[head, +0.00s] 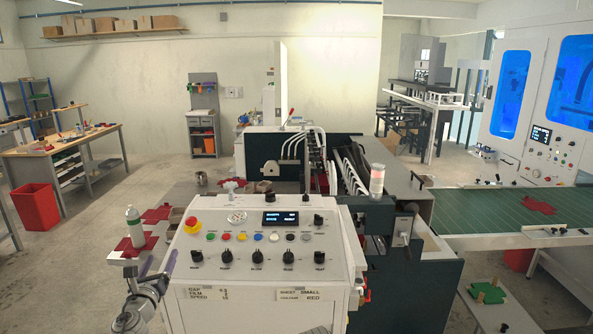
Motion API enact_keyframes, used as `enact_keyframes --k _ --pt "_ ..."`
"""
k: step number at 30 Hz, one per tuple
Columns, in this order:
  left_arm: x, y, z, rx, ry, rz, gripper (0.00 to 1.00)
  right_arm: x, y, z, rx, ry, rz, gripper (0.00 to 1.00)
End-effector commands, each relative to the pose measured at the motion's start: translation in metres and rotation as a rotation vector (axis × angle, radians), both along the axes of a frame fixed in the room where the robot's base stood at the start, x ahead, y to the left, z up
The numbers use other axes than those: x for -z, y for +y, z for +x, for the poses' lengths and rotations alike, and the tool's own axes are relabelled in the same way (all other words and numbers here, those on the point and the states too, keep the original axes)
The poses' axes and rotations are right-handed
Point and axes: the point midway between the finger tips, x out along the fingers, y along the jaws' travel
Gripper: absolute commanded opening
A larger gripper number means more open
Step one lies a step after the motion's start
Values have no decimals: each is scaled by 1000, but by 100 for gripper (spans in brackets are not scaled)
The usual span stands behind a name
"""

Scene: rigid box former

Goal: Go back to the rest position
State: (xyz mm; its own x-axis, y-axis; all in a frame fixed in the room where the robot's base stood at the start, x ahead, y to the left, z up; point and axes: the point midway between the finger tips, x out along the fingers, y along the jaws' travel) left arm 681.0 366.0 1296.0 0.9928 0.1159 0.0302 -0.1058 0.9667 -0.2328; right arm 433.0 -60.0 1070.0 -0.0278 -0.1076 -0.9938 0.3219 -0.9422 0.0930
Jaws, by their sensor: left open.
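My left gripper (157,266) is at the lower left of the head view, in front of a small side shelf and beside the left side of the white machine's control panel (255,243). Its fingers are apart and point up and away from me, with nothing seen between them. My right gripper is not in view. A clear bottle with a green label (134,226) stands upright on a red sheet on the side shelf (122,254), just beyond my left gripper.
The panel carries coloured buttons, black knobs and a red emergency stop (193,225). A green conveyor (470,217) with a red flat piece lies at right. A red bin (36,207) and workbench (65,147) stand at left. Open floor lies between the bench and machine.

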Motion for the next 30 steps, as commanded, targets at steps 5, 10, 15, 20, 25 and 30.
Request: enact_keyframes --k 5,10,15,20,25,30 --pt "0 8 -1 -91 -34 -203 78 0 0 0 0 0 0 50" --pt "10 19 -5 -225 -75 -503 78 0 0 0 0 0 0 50" --pt "42 23 -16 -420 -111 -926 78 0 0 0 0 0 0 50" --pt "106 -1 -44 -725 -111 -1451 78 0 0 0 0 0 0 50" --pt "177 -66 -91 -1146 -50 -1903 78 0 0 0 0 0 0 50" --pt "213 -134 -138 -1535 28 -2108 78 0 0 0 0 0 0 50"
